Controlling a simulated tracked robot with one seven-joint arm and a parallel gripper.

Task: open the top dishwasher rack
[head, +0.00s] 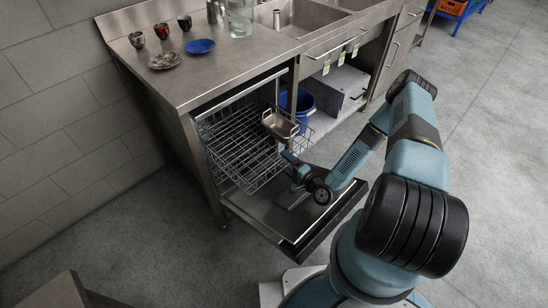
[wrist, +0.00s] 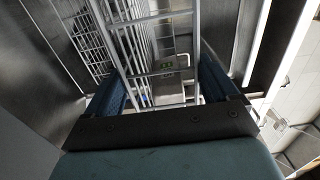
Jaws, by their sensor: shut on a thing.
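The dishwasher (head: 250,95) stands under the steel counter with its door (head: 283,218) folded down. The top rack (head: 236,152) is a wire basket that sticks out part of the way over the door. A metal pan (head: 281,124) sits in its right part. My gripper (head: 290,157) is at the rack's front edge and is shut on it. In the wrist view, rack wires (wrist: 165,72) run between my two blue fingers (wrist: 160,85). The exact wire in the grip is hard to make out, and the lower rack cannot be told clearly.
The counter (head: 225,65) holds cups, a blue plate (head: 200,46), a grey plate (head: 164,60) and a glass container (head: 239,20). A blue bucket (head: 298,103) stands under the sink, right of the dishwasher. A tiled wall (head: 60,120) is at the left. The floor (head: 120,235) before the door is clear.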

